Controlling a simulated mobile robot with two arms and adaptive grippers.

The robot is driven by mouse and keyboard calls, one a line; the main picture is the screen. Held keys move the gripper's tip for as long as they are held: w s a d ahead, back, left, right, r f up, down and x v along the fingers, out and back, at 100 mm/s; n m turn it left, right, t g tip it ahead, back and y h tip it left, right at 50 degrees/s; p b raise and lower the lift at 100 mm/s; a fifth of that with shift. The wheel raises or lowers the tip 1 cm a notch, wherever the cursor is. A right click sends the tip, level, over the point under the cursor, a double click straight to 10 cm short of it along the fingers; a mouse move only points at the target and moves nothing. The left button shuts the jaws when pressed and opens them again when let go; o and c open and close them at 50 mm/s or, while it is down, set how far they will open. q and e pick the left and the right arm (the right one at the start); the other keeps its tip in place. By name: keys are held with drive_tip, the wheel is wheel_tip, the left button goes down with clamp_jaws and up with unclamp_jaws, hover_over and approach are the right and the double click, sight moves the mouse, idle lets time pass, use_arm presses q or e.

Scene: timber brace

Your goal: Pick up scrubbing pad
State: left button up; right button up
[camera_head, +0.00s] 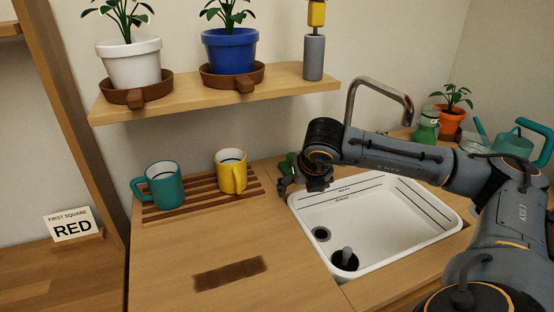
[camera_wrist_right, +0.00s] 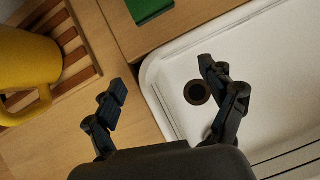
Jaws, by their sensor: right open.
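A flat green piece, likely the scrubbing pad (camera_wrist_right: 148,8), shows at the top edge of the right wrist view, cut off by the frame. It lies on the wooden counter beside the sink rim. In the head view a bit of green (camera_head: 283,167) shows behind my right gripper (camera_head: 288,184), which hides most of it. My right gripper is open and empty in the right wrist view (camera_wrist_right: 162,78), above the counter edge and sink rim. The green piece lies beyond its fingertips, apart from them. My left gripper is not in view.
The white sink (camera_head: 385,222) with a dark drain (camera_head: 321,234) is beside the gripper. A slatted rack (camera_head: 196,199) holds a yellow mug (camera_head: 231,171) and a teal mug (camera_head: 162,185). The faucet (camera_head: 372,84) arches behind. The front counter is mostly clear.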

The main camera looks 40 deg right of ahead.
drive_tip(key=w+d, duration=0.1)
drive_tip(key=w, duration=0.1)
drive_tip(key=w+d, duration=0.1)
drive_tip(key=w, duration=0.1)
drive_tip(key=w+d+p, duration=0.1)
drive_tip(key=w, duration=0.1)
drive_tip(key=shift+d+r, duration=0.1)
drive_tip(key=shift+d, duration=0.1)
drive_tip(key=shift+w+d+r, duration=0.1)
drive_tip(key=shift+w+d, duration=0.15)
drive_tip(key=shift+w, duration=0.3)
drive_tip(key=w, duration=0.1)
drive_tip(key=w+d, duration=0.1)
drive_tip(key=w+d+f, duration=0.1)
drive_tip(key=shift+w, duration=0.3)
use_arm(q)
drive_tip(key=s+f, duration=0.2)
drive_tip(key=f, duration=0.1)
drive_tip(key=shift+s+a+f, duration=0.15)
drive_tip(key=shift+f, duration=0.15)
use_arm(e)
drive_tip(key=shift+f, duration=0.1)
drive_tip(key=c, duration=1.3)
